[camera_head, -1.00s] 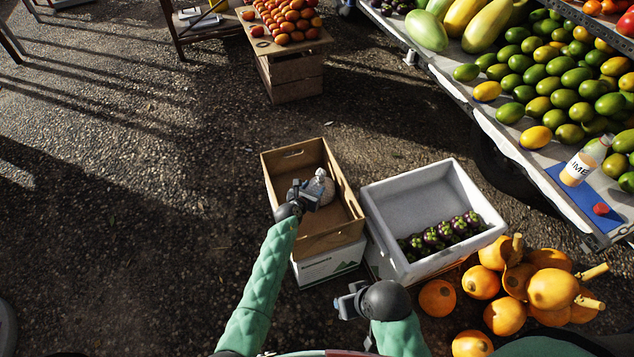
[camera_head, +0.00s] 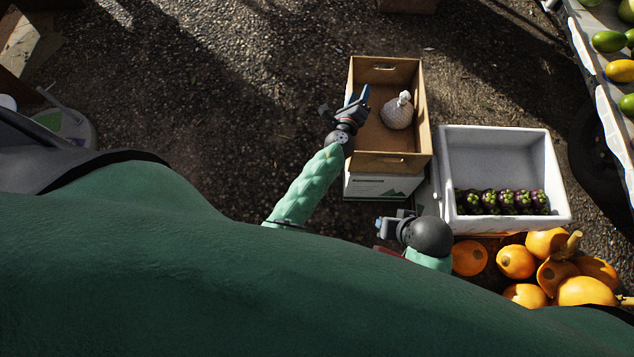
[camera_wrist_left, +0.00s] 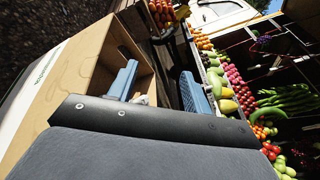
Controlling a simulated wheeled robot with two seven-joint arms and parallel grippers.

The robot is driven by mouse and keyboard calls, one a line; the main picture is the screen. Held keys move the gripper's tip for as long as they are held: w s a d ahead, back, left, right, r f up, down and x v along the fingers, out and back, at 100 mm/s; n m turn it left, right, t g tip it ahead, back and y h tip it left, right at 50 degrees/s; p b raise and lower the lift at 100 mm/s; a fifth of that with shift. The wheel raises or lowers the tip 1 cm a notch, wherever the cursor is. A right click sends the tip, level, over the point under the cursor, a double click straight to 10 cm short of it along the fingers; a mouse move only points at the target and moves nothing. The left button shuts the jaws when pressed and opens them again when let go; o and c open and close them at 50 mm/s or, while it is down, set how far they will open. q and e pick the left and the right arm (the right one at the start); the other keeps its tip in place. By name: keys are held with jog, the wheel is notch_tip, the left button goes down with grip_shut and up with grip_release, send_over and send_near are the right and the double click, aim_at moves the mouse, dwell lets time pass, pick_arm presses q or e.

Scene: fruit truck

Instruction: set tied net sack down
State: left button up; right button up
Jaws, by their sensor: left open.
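The tied net sack (camera_head: 397,113), pale and round with a knotted top, rests inside the brown cardboard box (camera_head: 389,162). It stands apart from my left gripper (camera_head: 356,102), which is open and empty at the box's left wall. In the left wrist view, the two blue fingers of my left gripper (camera_wrist_left: 158,82) are spread apart, with the box (camera_wrist_left: 75,75) beside them. A small pale part, perhaps the sack, shows by the left finger. My right gripper (camera_head: 386,227) is low near the boxes, and its fingers are too unclear to judge.
The brown box sits on a white carton (camera_head: 375,186). A white crate (camera_head: 503,136) with dark purple produce (camera_head: 503,202) stands to its right. Orange squashes (camera_head: 515,262) lie in front of the crate. Open pavement (camera_head: 220,110) lies to the left.

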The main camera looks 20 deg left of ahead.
pick_arm(q)
jog(key=s+a+n+g+y, duration=0.2)
jog(key=s+a+n+g, duration=0.15)
jog(key=s+n, duration=0.5)
jog(key=s+a+n+g+y, duration=0.25)
jog(key=s+a+n, duration=0.25)
jog(key=s+n, duration=0.35)
jog(key=s+d+r+n+g+h, duration=0.2)
jog(key=s+d+n+g+h, duration=0.1)
jog(key=s, duration=0.7)
jog(key=s+d+r+n+g+h, duration=0.2)
jog(key=s+d+g+h, duration=0.2)
jog(key=s, duration=0.6)
jog(key=shift+s+d+r+n+g, duration=0.35)
jog(key=shift+n+g, duration=0.05)
jog(key=shift+g, duration=0.1)
